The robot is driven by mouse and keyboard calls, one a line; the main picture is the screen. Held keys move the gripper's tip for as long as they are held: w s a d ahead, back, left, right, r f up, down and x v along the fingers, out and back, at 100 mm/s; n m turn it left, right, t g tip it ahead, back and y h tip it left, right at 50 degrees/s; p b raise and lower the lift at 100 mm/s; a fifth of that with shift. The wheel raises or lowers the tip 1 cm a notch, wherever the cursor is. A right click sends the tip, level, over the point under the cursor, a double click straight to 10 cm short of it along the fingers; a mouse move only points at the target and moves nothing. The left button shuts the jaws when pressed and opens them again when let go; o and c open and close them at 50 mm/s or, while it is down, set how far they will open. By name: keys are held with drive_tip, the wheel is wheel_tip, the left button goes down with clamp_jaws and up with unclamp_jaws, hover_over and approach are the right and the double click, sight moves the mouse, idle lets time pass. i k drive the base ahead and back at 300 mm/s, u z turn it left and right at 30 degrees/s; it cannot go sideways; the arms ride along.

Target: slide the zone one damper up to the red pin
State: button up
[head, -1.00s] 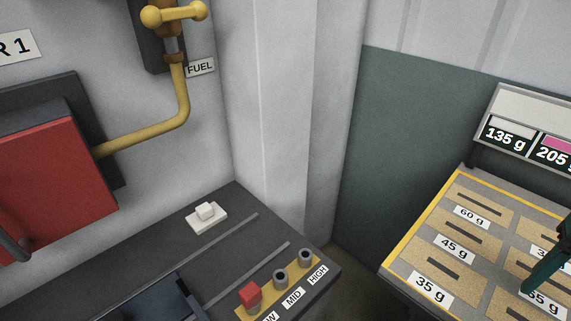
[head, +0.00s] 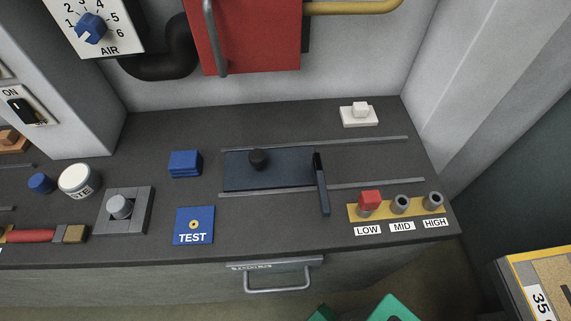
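A narrow black upright bar (head: 322,185) stands at the plate's right end. The red pin (head: 369,201) sits in the LOW socket, apart from the bar and to its right. The MID (head: 400,204) and HIGH (head: 434,201) sockets look empty. Green parts, seemingly my gripper (head: 358,311), show at the bottom edge, in front of the bench and away from the plate. They are mostly cut off, so their opening is unclear.
A white switch (head: 359,114) stands behind the rails. Blue blocks (head: 185,163), a TEST plate (head: 194,225) and a grey knob (head: 119,207) lie to the left. A drawer handle (head: 277,283) juts from the bench front. A weight tray (head: 520,275) is at lower right.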

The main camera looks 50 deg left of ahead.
sight(255, 169)
drive_tip(key=k, duration=0.45)
drive_tip(key=u, duration=2.1)
drive_tip(key=k, duration=0.7)
drive_tip(key=z, duration=0.35)
drive_tip(key=i, duration=1)
drive_tip(key=z, duration=0.05)
